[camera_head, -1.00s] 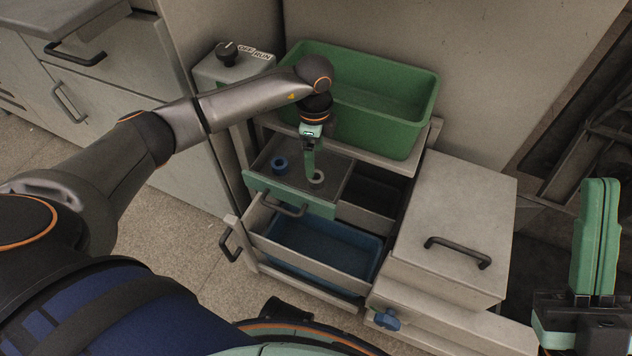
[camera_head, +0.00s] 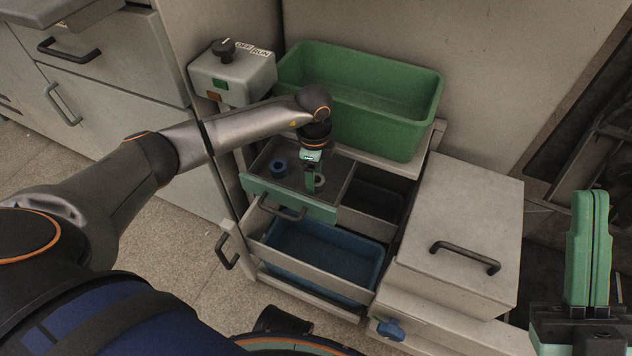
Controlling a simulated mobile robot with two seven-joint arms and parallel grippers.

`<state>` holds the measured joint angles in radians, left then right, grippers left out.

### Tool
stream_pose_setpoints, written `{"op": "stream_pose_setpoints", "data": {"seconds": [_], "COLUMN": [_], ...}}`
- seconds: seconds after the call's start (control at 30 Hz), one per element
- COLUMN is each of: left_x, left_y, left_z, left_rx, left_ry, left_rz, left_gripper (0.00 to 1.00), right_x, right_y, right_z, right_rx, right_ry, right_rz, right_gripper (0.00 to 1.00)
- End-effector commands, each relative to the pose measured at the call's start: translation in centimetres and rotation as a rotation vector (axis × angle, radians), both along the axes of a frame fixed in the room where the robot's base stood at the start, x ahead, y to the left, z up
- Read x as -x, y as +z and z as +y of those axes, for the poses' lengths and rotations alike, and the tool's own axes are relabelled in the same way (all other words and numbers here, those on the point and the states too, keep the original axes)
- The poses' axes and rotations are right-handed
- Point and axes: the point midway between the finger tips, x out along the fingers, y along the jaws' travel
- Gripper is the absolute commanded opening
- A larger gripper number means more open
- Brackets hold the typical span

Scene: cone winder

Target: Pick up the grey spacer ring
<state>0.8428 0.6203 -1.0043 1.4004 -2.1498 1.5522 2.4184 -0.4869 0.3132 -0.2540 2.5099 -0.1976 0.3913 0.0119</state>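The grey spacer ring (camera_head: 319,180) lies in the open green-fronted drawer (camera_head: 287,198), near its front right. My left gripper (camera_head: 312,188) reaches down into the drawer with its fingertips at the ring. The fingers overlap the ring's left side in this view. I cannot tell whether they are closed on it. A blue ring (camera_head: 277,168) lies to the left in the same drawer. My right gripper (camera_head: 589,205) points up at the right edge of the view, its green fingers together and nothing seen between them.
A green bin (camera_head: 365,100) stands on the shelf behind the drawer. A lower drawer holds a blue bin (camera_head: 325,250). A grey lidded box (camera_head: 462,235) stands to the right. A control box with a black knob (camera_head: 224,50) is at the back left.

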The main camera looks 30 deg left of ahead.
Motion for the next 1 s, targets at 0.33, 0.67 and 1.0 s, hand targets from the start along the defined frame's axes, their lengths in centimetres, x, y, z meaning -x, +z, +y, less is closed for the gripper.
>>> {"op": "stream_pose_setpoints", "data": {"seconds": [0.33, 0.67, 1.0], "left_x": [-0.01, -0.02, -0.07], "left_y": [0.04, 0.04, 0.79], "left_z": [0.02, 0.04, 0.03], "left_rx": [0.0, 0.0, 0.001], "left_ry": [0.0, 0.001, 0.001], "left_rz": [-0.001, -0.001, -0.002], "left_gripper": [0.3, 0.0, 0.0], "right_x": [-0.02, -0.01, -0.01], "right_y": [0.02, 0.03, 0.4], "right_z": [-0.01, -0.01, -0.03], "right_rx": [-0.003, -0.005, -0.006], "right_ry": [-0.001, -0.001, -0.001], "right_rz": [0.001, 0.001, 0.002], "right_gripper": [0.0, 0.0, 0.0]}}
